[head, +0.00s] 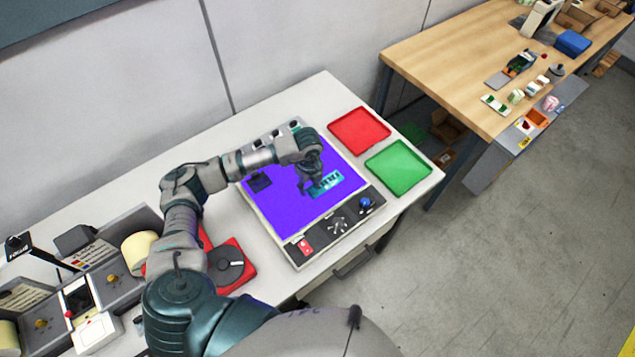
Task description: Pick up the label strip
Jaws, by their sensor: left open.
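The label strip (330,184) appears as a short teal piece with pale markings. It lies on the right part of a violet-blue lit panel (283,212). My left gripper (311,187) points down over the panel, right at the strip's left end. Its jaws are open. I cannot tell whether a fingertip touches the strip. My right gripper is not in view.
A red tray (359,131) and a green tray (398,168) lie right of the panel. Knobs and a blue button (366,204) line its front edge. The label rewinder (100,275) stands at left. A wooden table (450,75) stands at upper right.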

